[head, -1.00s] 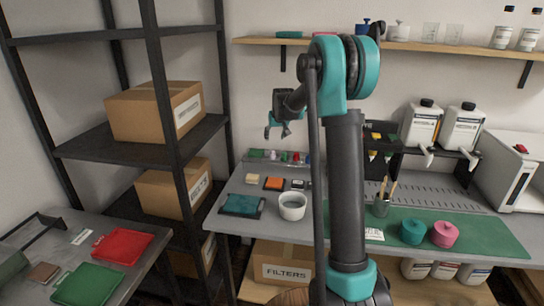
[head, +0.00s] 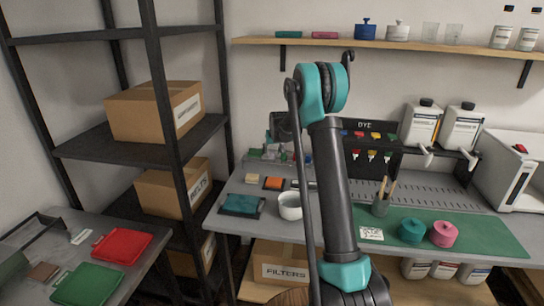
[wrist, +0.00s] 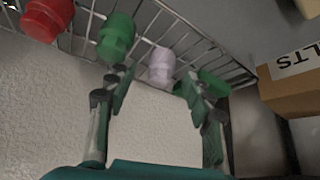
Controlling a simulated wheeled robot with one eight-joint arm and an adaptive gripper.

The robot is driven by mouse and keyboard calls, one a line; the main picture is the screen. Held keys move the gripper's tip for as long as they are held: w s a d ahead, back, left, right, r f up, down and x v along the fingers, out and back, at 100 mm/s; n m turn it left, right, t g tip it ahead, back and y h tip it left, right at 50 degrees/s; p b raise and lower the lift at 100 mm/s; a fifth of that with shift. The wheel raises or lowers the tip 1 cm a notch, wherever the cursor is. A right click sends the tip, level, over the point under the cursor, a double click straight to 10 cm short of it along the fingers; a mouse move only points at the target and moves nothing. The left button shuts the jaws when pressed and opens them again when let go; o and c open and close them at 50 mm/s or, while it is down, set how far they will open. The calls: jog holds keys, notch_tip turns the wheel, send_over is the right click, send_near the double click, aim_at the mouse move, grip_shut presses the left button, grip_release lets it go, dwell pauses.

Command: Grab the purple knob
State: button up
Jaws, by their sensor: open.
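The purple knob (wrist: 161,66), a pale lilac ridged piece, sits in a wire rack (wrist: 150,30) in the wrist view. My gripper (wrist: 154,84) is open, with its fingers spread to either side below the knob in the picture and nothing between them. A green knob (wrist: 117,38) is left of the purple one, near the left fingertip. Another green knob (wrist: 214,82) is partly hidden behind the right finger. In the head view my gripper is over the rack area at the bench's back left, and the purple knob cannot be made out clearly.
A red knob (wrist: 46,18) stands farther left in the rack. A cardboard box (wrist: 290,85) is at the right of the wrist view. On the bench are a white bowl (head: 290,207), a teal tray (head: 242,205) and an orange block (head: 273,183). A shelf unit (head: 165,130) stands left.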

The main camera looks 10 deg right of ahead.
jog(key=shift+w+f, duration=0.1)
jog(key=shift+f, duration=0.05)
jog(key=c, duration=1)
jog(key=shift+c, duration=0.2)
